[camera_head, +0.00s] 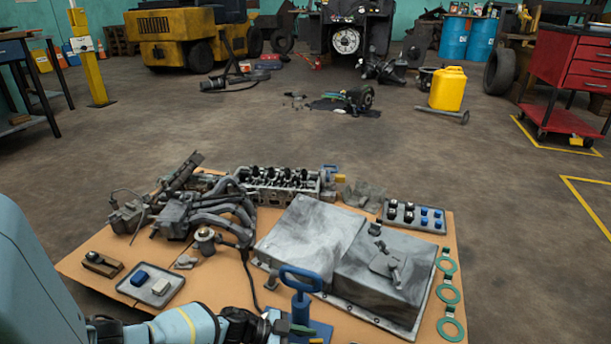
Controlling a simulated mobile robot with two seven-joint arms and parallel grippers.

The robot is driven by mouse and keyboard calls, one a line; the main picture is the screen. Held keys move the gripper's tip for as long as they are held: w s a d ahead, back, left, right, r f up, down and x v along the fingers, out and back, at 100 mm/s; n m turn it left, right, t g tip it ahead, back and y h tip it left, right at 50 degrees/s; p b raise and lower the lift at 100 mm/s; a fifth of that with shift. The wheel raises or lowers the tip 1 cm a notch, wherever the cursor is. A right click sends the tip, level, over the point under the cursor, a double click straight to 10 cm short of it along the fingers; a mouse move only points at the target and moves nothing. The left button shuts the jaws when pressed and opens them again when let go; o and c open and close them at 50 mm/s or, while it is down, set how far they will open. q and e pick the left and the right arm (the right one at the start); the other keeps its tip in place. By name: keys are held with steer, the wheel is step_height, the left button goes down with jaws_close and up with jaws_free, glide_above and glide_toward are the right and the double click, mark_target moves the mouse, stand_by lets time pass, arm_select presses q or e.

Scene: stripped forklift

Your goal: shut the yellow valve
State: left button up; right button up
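I cannot make out a yellow valve in the head view. A blue loop-handled fitting (301,281) stands upright at the front of the cardboard sheet, with a blue base below it. My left arm comes in along the bottom left. My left gripper (284,324) is at the bottom edge, just left of the blue fitting's lower part. Its fingers are small and partly cut off, so I cannot tell whether they are open or touch the fitting. My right gripper is out of view.
The cardboard (85,262) holds a grey metal cover (375,275), a cylinder head (280,184), a manifold (215,205), a small tray (158,291) and green rings (449,293). A yellow can (447,88), forklift (185,33) and red cart (583,60) stand beyond open floor.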

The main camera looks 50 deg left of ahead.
arm_select(q)
steer(key=p+v, duration=0.3)
steer(key=v, duration=0.4)
steer(key=shift+s+a, duration=0.25)
steer(key=shift+s, duration=0.05)
steer(key=shift+r, duration=0.15)
steer(key=shift+s+p, duration=0.1)
steer(key=shift+p, duration=0.2)
